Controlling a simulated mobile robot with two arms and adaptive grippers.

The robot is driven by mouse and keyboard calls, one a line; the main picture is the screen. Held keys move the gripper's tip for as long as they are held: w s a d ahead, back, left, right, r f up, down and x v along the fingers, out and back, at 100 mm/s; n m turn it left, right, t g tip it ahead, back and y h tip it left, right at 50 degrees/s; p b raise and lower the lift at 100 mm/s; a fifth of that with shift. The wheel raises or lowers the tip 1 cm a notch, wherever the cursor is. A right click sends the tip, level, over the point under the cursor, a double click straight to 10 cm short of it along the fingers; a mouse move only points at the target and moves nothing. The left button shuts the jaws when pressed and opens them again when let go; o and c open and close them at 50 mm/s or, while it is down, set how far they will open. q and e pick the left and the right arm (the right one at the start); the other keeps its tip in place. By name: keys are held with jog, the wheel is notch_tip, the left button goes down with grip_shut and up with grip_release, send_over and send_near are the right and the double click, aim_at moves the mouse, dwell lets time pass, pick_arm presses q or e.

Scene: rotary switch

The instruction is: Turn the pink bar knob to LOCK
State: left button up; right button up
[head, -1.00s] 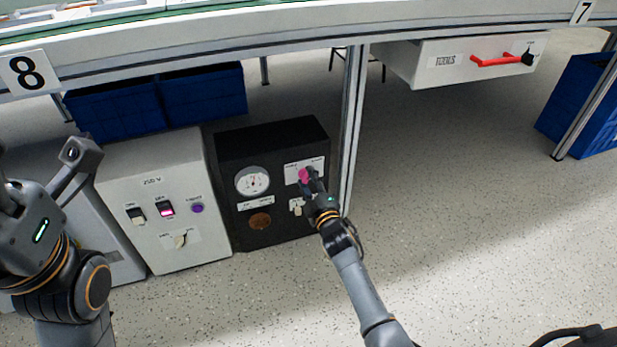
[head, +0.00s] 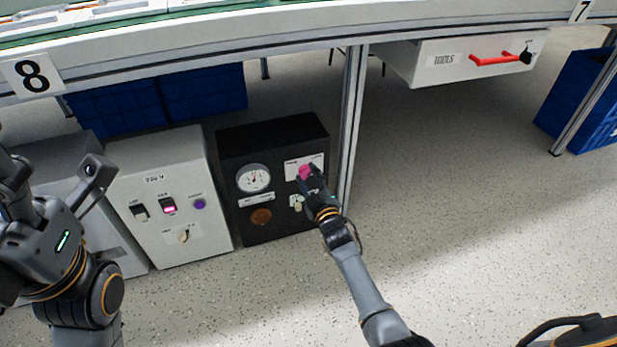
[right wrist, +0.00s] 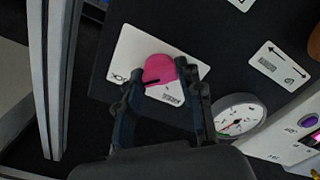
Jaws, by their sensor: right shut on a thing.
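The pink bar knob (head: 305,172) sits on a white label plate at the upper right of the black panel box (head: 230,150). My right gripper (head: 311,180) is at the knob and partly covers it. In the right wrist view, the pink knob (right wrist: 158,67) lies between the two fingertips of my right gripper (right wrist: 160,80), which is shut on it. A dark line on the knob points towards the partly readable LOCK lettering (right wrist: 121,77) on the plate. My left gripper (head: 14,185) is at the left edge, away from the panels; its fingers are not clear.
The black box also has a round gauge (head: 254,179), a brown round knob (head: 261,216) and a pale switch (head: 297,202). A grey panel box (head: 160,165) stands to its left. A metal post (head: 351,125) rises close on the right. The workbench edge (head: 300,50) runs above.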

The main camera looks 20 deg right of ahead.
jog(key=shift+f, duration=0.1)
jog(key=o, duration=1.2)
jog(key=shift+c, duration=0.2)
jog(key=shift+s, duration=0.1)
jog(key=s, duration=1.2)
jog(key=shift+d, duration=0.25)
jog(key=shift+w, duration=0.1)
